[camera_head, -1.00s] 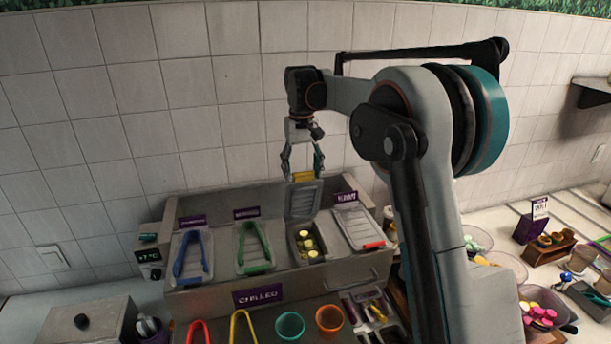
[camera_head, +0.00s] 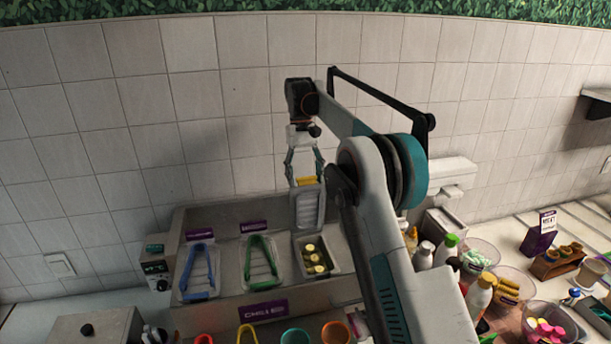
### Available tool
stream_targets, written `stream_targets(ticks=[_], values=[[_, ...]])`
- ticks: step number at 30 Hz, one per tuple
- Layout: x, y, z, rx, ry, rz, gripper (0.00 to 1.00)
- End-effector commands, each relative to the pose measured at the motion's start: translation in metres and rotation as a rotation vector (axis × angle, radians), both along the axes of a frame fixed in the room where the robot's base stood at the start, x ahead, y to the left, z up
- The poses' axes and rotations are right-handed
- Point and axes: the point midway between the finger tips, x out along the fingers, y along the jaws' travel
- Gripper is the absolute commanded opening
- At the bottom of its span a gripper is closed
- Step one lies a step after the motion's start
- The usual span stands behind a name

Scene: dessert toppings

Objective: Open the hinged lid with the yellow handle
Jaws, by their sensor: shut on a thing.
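The hinged lid (camera_head: 308,211) stands raised, roughly upright, at the back of its compartment in the steel topping station. Its yellow handle (camera_head: 306,181) is at the top edge. My gripper (camera_head: 305,176) is shut on the yellow handle, pointing down from above. The open compartment (camera_head: 336,268) below shows several pale yellow-green round pieces (camera_head: 316,262) inside. My arm comes in from the right and hides the compartment to the right of it.
Teal (camera_head: 294,337) and orange (camera_head: 336,332) cups stand in front. Bottles (camera_head: 480,293) and bowls crowd the right counter. The tiled wall is close behind.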

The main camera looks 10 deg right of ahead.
Motion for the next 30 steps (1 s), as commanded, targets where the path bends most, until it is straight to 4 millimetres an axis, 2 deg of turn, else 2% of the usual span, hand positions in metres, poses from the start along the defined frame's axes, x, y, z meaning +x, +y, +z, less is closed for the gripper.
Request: stream_targets(ticks=[10,11,12,24,30], values=[[0.001,0.000,-0.004,0.000,-0.002,0.000,0.19],[0.001,0.000,-0.004,0.000,-0.002,0.000,0.69],[0.001,0.000,-0.003,0.000,-0.002,0.000,0.77],[0.001,0.000,0.001,0.000,-0.001,0.000,0.77],[0.000,0.000,0.023,0.000,-0.001,0.000,0.77]])
